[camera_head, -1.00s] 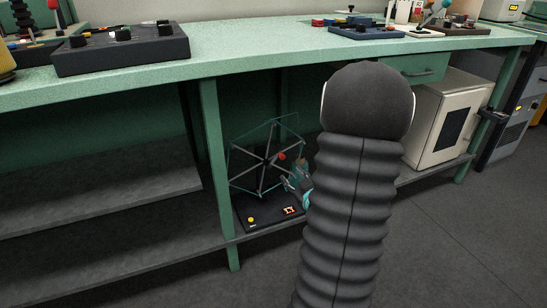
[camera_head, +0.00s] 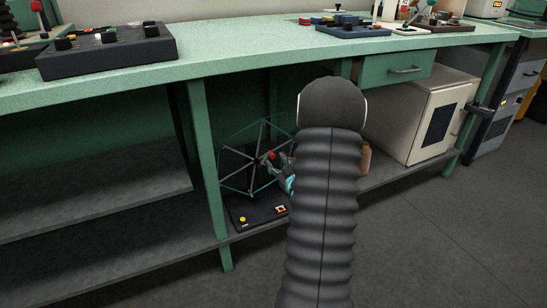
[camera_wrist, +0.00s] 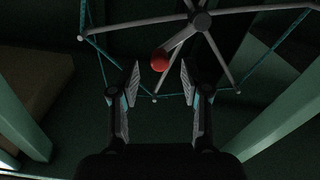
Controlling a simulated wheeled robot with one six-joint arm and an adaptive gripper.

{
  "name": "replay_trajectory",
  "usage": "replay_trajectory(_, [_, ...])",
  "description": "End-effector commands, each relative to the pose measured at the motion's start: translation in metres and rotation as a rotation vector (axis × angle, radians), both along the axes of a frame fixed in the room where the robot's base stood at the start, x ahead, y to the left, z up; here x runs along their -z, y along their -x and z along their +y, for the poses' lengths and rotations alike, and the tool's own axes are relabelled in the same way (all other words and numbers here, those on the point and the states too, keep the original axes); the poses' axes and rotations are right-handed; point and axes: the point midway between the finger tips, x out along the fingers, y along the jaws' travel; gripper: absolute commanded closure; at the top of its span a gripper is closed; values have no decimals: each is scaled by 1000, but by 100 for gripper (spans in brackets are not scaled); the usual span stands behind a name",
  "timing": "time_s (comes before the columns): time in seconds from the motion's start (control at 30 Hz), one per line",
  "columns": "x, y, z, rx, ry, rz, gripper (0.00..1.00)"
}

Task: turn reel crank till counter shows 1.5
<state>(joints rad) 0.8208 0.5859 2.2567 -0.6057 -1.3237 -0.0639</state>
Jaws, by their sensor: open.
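The reel (camera_head: 257,160) stands on the lower shelf under the green bench, a spoked wheel with teal yarn around its spoke ends. Its crank has a red knob (camera_head: 271,155). The counter (camera_head: 281,209) glows orange on the dark base, too small to read. My gripper (camera_head: 279,163) is beside the knob. In the wrist view my gripper (camera_wrist: 158,85) is open, and the red knob (camera_wrist: 160,60) shows between and just beyond its fingertips. The reel hub (camera_wrist: 201,20) is above it. My arm hides part of the reel base's right side.
A green bench leg (camera_head: 207,165) stands just left of the reel. A cream cabinet (camera_head: 420,115) is to the right on the shelf. The grey shelf (camera_head: 90,190) at the left is empty. Control boxes (camera_head: 107,50) lie on the bench top.

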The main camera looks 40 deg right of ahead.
Motion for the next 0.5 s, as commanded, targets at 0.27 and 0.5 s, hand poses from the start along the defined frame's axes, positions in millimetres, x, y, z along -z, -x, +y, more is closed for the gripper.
replay_trajectory(0.27, [0,-25,-6,0,0,1,53])
replay_trajectory(0.5, [1,-28,-7,0,0,1,53])
